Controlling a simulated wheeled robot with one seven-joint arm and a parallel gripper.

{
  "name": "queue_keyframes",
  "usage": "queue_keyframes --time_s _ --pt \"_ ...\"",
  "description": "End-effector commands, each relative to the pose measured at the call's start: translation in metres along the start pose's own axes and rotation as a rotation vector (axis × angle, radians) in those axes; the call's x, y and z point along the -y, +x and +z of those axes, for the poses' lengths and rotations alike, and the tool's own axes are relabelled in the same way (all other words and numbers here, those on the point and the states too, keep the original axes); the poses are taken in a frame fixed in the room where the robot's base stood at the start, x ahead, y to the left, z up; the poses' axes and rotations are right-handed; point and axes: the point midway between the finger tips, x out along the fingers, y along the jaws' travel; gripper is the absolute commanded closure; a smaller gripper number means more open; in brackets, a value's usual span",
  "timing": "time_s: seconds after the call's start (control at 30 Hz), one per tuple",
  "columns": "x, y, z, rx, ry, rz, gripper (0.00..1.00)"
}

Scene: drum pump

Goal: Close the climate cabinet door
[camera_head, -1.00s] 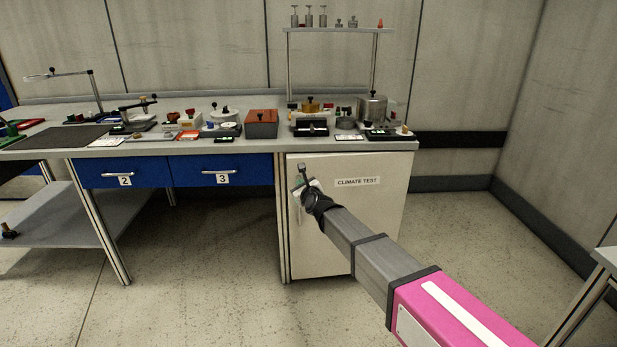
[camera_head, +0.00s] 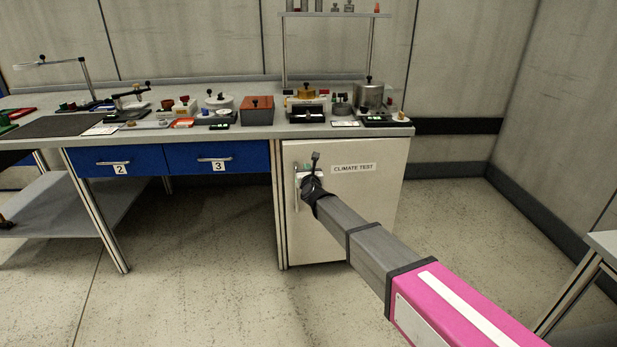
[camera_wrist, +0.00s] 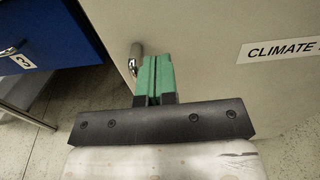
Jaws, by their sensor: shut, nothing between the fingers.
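The climate cabinet door (camera_head: 365,215) is a pale panel under the right end of the bench, labelled CLIMATE TEST (camera_head: 353,168). It looks flush or nearly flush with the cabinet front; a small gap cannot be ruled out. Its upright metal handle (camera_head: 296,187) is at the door's left side. My gripper (camera_wrist: 154,80) has green fingers, shut together and empty. In the wrist view the fingers point at the door, just right of the handle (camera_wrist: 134,58). Whether they touch the panel cannot be told. In the head view my wrist hides part of the door and most of the fingers.
Blue drawers 2 (camera_head: 115,161) and 3 (camera_head: 219,157) are left of the cabinet. Several instruments, including an orange box (camera_head: 257,110) and a metal pot (camera_head: 369,93), stand on the bench top (camera_head: 245,134). The floor in front is clear. Another table (camera_head: 604,243) stands at the right edge.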

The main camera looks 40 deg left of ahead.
Motion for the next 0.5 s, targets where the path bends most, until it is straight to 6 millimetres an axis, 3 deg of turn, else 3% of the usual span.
queue_keyframes --time_s 0.03,0.2,0.5 --pt "-0.001 0.015 -0.001 0.0 0.0 0.0 1.0" --pt "-0.001 0.043 -0.001 0.001 -0.001 0.0 1.0" --pt "-0.001 0.059 0.0 0.0 -0.001 0.001 1.0"
